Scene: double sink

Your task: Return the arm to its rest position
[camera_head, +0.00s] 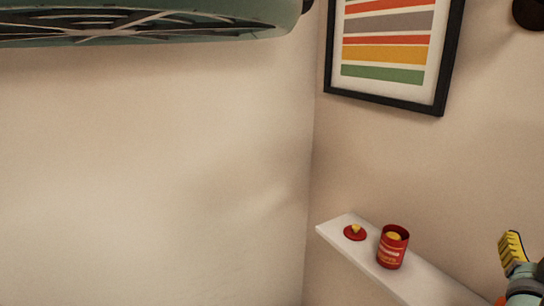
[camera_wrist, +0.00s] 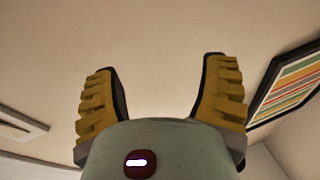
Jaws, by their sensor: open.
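My gripper (camera_wrist: 160,90) fills the lower middle of the wrist view. Its two yellow ridged fingers are spread apart with nothing between them, and the ceiling and upper wall show behind. In the head view one yellow finger and part of my arm show at the lower right edge, and the rest of the gripper is cut off or hidden. My gripper is to the right of the red can and apart from it.
A white shelf (camera_head: 425,287) on the right wall holds an open red can (camera_head: 392,250) and a red lid (camera_head: 355,233) with a yellow knob. A framed striped picture (camera_head: 390,45) hangs above; it also shows in the wrist view (camera_wrist: 290,85). A green round object (camera_head: 150,28) hangs at upper left.

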